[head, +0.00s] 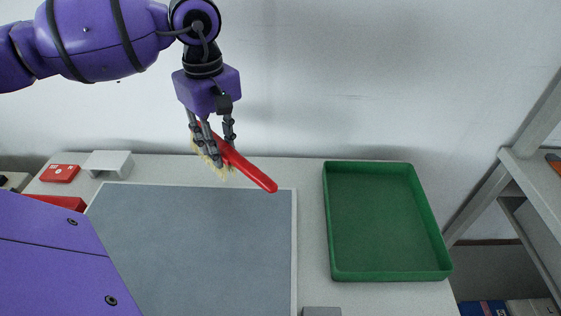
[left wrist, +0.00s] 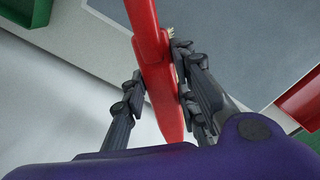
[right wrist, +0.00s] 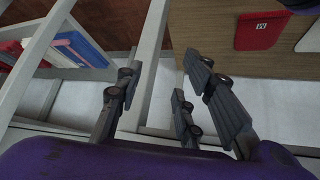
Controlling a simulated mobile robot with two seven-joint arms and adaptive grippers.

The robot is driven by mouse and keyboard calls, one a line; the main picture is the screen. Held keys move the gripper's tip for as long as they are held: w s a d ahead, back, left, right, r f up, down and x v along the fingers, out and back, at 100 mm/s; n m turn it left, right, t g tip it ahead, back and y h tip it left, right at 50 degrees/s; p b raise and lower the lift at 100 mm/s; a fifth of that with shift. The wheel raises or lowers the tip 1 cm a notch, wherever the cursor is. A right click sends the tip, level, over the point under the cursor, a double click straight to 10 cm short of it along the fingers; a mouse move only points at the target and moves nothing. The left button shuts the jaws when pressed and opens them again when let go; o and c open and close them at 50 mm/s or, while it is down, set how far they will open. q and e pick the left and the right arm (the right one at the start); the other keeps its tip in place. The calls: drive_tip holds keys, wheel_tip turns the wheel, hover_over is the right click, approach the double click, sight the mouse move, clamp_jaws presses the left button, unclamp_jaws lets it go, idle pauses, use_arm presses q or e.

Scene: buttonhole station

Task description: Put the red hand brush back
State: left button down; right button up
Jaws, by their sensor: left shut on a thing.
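The red hand brush (head: 250,170) is held in the air above the back of the grey mat (head: 200,240), its handle slanting down to the right and its pale bristles showing under the fingers. My left gripper (head: 216,147) is shut on it. In the left wrist view the red brush (left wrist: 155,80) runs between the fingers of my left gripper (left wrist: 158,90). My right gripper (right wrist: 160,85) shows only in the right wrist view, with its fingers apart and nothing between them. The bristles are mostly hidden in the left wrist view.
A green tray (head: 335,265), empty, stands right of the mat on the white table. At the back left are a red box (head: 60,173) and a white open holder (head: 108,162). A grey block (head: 322,311) sits at the front edge. Shelving (head: 540,185) stands at the right.

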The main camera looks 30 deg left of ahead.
use_arm(q)
drive_tip(key=w+d+f, duration=0.2)
drive_tip(key=w+f, duration=0.1)
drive_tip(key=f, duration=0.1)
drive_tip(key=w+d+f+p, duration=0.1)
drive_tip(key=w+d+f, duration=0.2)
drive_tip(key=w+f, duration=0.1)
drive_tip(key=w+d+f, duration=0.2)
drive_tip(key=w+f, duration=0.2)
drive_tip(key=shift+w+d+f, duration=0.15)
drive_tip(key=shift+f, duration=0.15)
use_arm(e)
drive_tip(key=shift+r, duration=0.55)
